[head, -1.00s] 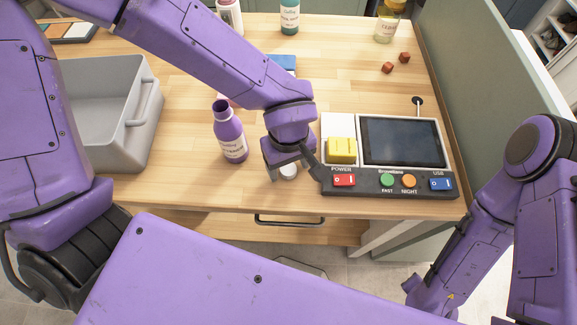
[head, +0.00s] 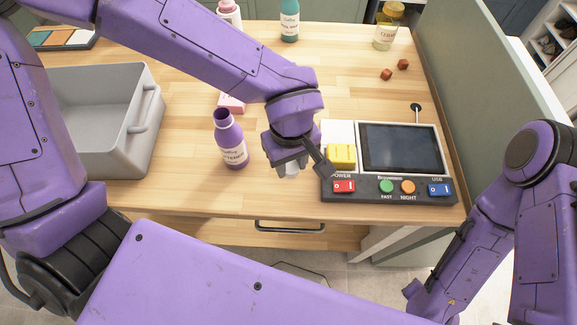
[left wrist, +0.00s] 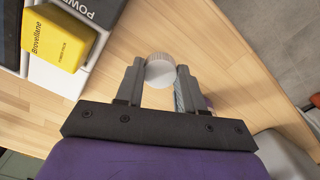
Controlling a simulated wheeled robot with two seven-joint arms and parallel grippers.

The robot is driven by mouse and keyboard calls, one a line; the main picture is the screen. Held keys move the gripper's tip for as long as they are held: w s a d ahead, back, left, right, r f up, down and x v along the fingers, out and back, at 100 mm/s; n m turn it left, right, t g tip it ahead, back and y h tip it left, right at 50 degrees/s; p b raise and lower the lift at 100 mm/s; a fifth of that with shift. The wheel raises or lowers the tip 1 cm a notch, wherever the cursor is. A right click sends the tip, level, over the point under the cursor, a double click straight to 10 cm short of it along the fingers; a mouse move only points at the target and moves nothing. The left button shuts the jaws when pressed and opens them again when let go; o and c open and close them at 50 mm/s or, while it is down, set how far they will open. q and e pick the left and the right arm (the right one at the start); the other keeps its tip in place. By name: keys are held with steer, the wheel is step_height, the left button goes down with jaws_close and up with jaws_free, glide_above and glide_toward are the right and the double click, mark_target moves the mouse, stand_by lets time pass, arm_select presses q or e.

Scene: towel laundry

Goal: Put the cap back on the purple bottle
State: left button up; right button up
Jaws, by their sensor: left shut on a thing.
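The purple bottle (head: 231,143) stands upright and uncapped on the wooden table, with its dark open mouth facing up. My left gripper (head: 290,165) is to the right of the bottle, apart from it, near the yellow block. It is shut on a pale, ridged round cap (left wrist: 160,70), which sits between the fingertips in the left wrist view.
A control panel (head: 450,194) with a screen, buttons and a yellow block (head: 342,156) lies right of the gripper. A grey bin (head: 142,125) stands at the left. Other bottles and two small red cubes (head: 386,74) are farther back. Table around the purple bottle is mostly clear.

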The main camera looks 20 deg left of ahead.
arm_select(q)
steer(key=w+d+r+b, duration=0.1)
steer(key=w+d+r, duration=0.1)
steer(key=d+r, duration=0.7)
steer(key=d, duration=0.4)
steer(key=shift+w+d+b, duration=0.2)
steer(key=shift+w+b, duration=0.05)
steer(key=shift+b, duration=0.1)
steer(key=shift+a, duration=0.1)
